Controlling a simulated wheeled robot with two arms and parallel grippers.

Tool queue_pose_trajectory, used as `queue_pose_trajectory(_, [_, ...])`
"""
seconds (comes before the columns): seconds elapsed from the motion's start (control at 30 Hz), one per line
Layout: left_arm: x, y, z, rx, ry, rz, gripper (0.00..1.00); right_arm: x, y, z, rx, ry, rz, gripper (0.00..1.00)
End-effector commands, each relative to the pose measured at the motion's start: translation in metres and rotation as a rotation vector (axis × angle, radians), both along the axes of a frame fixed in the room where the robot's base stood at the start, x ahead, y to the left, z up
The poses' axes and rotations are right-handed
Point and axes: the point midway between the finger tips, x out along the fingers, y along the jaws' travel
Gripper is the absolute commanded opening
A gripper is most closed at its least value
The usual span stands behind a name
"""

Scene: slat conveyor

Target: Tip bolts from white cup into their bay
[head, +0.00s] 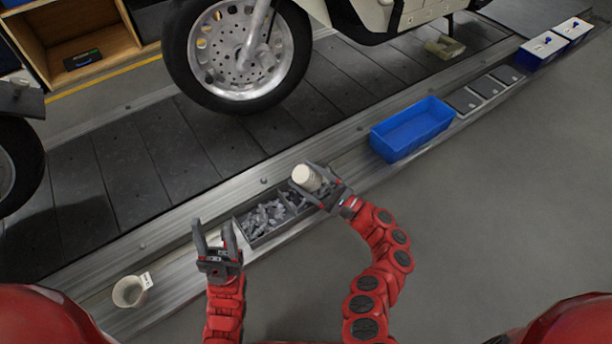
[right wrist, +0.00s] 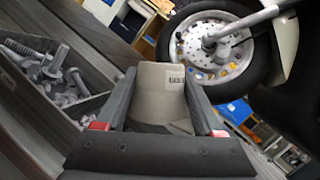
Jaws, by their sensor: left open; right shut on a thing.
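My right gripper (head: 322,182) is shut on a white cup (head: 306,178) and holds it over the right part of the parts tray. The cup, with a barcode label, also shows between the fingers in the right wrist view (right wrist: 160,92). It looks tipped with its closed end up; its inside is hidden. Grey bolts (head: 264,219) lie in a compartment of the tray to the cup's left; bolts also fill a bay in the right wrist view (right wrist: 45,68). The compartment under the cup is partly hidden. My left gripper (head: 212,238) is open and empty, left of the tray.
An empty blue bin (head: 413,128) sits on the rail to the right, with blue-white boxes (head: 541,49) beyond. A motorcycle wheel (head: 237,52) stands on the slat conveyor (head: 175,150) behind.

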Motion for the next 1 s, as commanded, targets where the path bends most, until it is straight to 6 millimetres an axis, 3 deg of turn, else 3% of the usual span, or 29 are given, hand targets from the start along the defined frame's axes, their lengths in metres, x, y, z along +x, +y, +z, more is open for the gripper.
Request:
queue_pose_trajectory(0.7, [0.005,-0.001,0.057,-0.039,0.030,-0.004,0.50,0.000,0.000,0.069,-0.001,0.000,-0.001,0.16])
queue_pose_trajectory(1.0, [0.005,-0.001,0.056,-0.039,0.030,-0.004,0.50,0.000,0.000,0.070,-0.001,0.001,-0.001,0.16])
